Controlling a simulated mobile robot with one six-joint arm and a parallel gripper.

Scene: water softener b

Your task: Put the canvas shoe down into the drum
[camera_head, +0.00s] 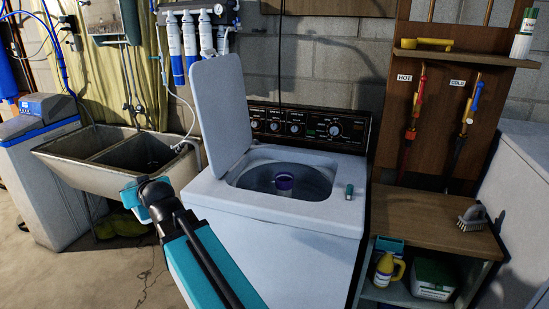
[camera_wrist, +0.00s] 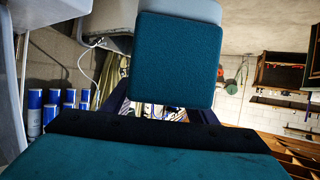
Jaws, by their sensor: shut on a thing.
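Teal and black parts fill much of the wrist view and hide what lies between the fingers. No separate shoe is clearly seen elsewhere.
A double sink (camera_head: 110,160) stands left of the machine. A small green item (camera_head: 349,190) lies on the machine's top right of the drum. A wooden bench (camera_head: 430,220) with a brush (camera_head: 473,217) is at the right. The raised lid edges the drum's left side.

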